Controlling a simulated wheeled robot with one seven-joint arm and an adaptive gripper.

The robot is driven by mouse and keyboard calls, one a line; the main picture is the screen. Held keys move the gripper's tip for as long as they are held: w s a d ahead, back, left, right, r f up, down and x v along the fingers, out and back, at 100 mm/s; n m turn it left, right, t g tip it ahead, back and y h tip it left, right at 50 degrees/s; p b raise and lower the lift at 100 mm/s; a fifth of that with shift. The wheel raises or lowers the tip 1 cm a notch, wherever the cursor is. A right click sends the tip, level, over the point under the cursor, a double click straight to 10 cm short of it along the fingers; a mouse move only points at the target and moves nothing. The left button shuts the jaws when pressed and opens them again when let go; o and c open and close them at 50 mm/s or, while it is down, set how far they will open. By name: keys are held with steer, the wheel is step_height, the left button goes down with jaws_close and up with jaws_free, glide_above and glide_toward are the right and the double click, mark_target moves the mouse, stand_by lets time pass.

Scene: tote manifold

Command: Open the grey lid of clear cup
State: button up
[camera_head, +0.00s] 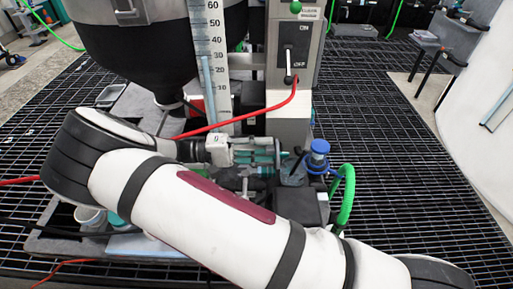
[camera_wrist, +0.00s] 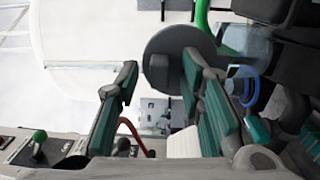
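My gripper (camera_wrist: 150,85) is open, with teal-padded fingers set apart in the wrist view. In the head view my gripper (camera_head: 275,157) points right, near the centre, partly lost among the parts there. A round dark grey disc (camera_wrist: 164,45), which looks like the grey lid, is behind the right-hand finger in the wrist view. That finger overlaps it; I cannot tell whether they touch. A see-through bluish shape (camera_wrist: 253,48) is to the disc's right and may be the clear cup. I cannot tell the clear cup's outline in the head view, where my arm covers much.
A blue-capped part (camera_head: 319,148) with a green hose (camera_head: 348,195) is right of my gripper. A dark hopper (camera_head: 150,50), a ruler scale (camera_head: 212,60) and a switch post (camera_head: 292,60) stand behind. A red cable (camera_head: 250,117) crosses there. Grating (camera_head: 400,150) at right is clear.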

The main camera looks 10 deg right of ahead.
steer(key=v, duration=1.2)
steer(key=s+d+r+g+y, duration=0.1)
steer(key=s+d+r+y, duration=0.2)
steer(key=d+r+y, duration=0.4)
steer(key=s+d+r+y, duration=0.3)
steer(key=d+r+y, duration=0.2)
steer(key=d+r, duration=0.35)
steer(key=s+d+r+t+y, duration=0.1)
steer(key=s+r+t+y, duration=0.1)
steer(key=s, duration=0.4)
steer(key=s+d+r+n+t+y, duration=0.1)
steer(key=s+d+r+t+y, duration=0.1)
steer(key=s+t, duration=0.2)
steer(key=s+d+r+n+t+y+p, duration=0.1)
steer(key=s+t+y, duration=0.1)
steer(key=s, duration=0.7)
steer(key=shift+d+r+t, duration=0.3)
steer(key=shift+r+t, duration=0.1)
steer(key=shift+w, duration=0.1)
